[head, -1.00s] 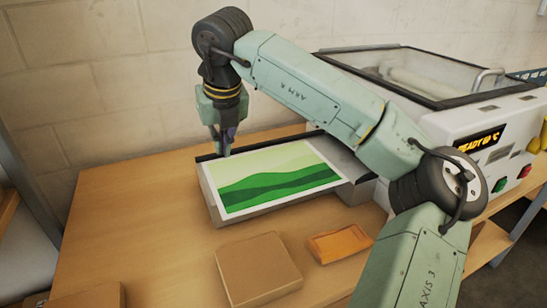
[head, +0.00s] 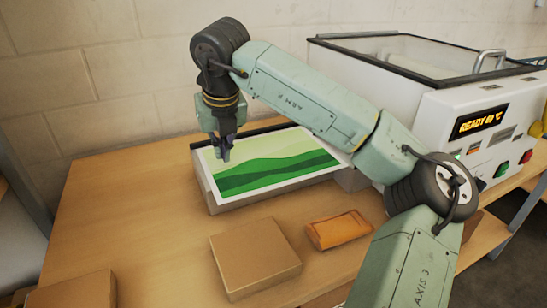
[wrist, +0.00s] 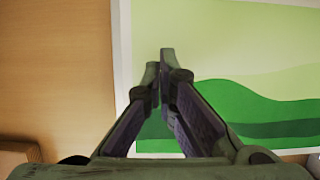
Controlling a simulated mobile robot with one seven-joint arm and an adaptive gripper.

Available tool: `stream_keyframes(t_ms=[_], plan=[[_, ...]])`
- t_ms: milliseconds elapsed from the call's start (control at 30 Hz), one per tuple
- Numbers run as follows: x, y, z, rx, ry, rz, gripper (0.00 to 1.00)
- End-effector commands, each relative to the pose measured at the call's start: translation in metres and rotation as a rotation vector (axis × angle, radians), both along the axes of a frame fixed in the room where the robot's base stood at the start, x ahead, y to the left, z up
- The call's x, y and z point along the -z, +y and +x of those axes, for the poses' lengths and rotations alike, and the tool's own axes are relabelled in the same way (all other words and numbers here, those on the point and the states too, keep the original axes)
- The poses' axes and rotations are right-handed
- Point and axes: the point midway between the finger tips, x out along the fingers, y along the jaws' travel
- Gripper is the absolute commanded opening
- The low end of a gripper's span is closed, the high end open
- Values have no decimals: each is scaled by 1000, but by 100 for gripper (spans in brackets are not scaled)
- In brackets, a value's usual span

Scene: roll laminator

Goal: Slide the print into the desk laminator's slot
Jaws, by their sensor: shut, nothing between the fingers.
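The print (head: 280,164), a sheet with green hills and a white border, lies flat on the grey feed tray (head: 285,191) left of the laminator (head: 440,118). My gripper (head: 223,155) points down over the print's left end. In the wrist view my gripper (wrist: 160,65) is shut and empty, its fingers close together near the left white border of the print (wrist: 240,55). I cannot tell whether the fingertips touch the sheet. My arm hides the laminator's slot and the tray's right end.
A brown box (head: 255,255) and an orange packet (head: 338,230) lie on the wooden table in front of the tray. Another box (head: 75,290) is at the front left. The wooden table (head: 120,215) is clear left of the tray. The laminator's display reads READY.

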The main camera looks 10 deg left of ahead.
Motion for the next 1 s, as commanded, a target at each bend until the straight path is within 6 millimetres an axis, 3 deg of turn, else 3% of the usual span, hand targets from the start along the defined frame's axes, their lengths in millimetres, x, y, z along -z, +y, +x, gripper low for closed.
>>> stream_keyframes(t_ms=[600,1000], plan=[[16,0,0,0,0,0,0],[15,0,0,0,0,0,0]])
